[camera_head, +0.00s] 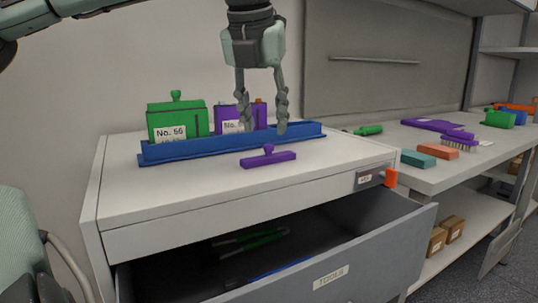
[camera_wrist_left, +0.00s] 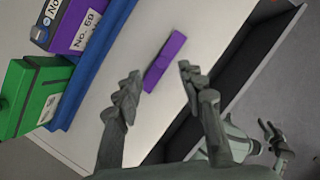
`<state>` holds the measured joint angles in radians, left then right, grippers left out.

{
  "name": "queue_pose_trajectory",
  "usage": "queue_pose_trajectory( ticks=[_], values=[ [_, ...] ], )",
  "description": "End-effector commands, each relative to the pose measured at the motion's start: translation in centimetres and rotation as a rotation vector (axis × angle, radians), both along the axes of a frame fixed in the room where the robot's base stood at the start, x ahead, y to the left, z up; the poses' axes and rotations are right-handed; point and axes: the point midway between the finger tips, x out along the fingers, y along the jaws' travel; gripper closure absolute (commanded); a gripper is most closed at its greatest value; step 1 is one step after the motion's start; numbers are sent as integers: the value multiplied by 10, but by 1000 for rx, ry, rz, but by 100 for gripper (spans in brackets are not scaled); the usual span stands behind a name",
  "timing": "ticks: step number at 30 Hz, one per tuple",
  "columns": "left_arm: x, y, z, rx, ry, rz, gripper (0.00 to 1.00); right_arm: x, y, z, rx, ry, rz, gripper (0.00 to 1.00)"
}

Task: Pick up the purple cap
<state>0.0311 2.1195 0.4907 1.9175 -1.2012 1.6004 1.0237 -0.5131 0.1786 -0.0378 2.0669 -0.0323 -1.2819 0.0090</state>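The purple cap (camera_head: 268,157) is a flat bar with a small knob on top. It lies on the white cabinet top, in front of the blue tray (camera_head: 190,150). My left gripper (camera_head: 264,128) points down from above, open and empty, its fingers above and slightly behind the cap. In the left wrist view the cap (camera_wrist_left: 165,62) shows just beyond and between the open fingertips (camera_wrist_left: 159,72), apart from them. What seems to be my right gripper (camera_wrist_left: 272,138) is small at the lower right of the wrist view, away from the cap.
A green battery (camera_head: 176,121) and a purple battery (camera_head: 230,119) stand in the blue tray behind the cap. Below, the tools drawer (camera_head: 370,255) is open. A side bench holds a brush (camera_head: 459,142) and coloured blocks. The cabinet top around the cap is clear.

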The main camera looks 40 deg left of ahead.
Motion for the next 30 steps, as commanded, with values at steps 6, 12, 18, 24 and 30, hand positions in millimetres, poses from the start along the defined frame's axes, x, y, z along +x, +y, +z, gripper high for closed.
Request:
queue_pose_trajectory(
  ticks=[6,12,18,24,30],
  values=[
    [10,3,-31,-4,4,-2,60,0,0,-6,3,6,0,60],
    [16,7,-46,-1,1,1,60,1,0,-8,5,3,0,60],
    [16,7,-47,0,0,1,60,1,0,-9,5,3,0,60],
    [16,7,-47,0,0,1,84,1,0,-9,5,3,0,60],
    [16,7,-46,0,-1,1,100,1,0,-9,5,3,0,60]
  ],
)
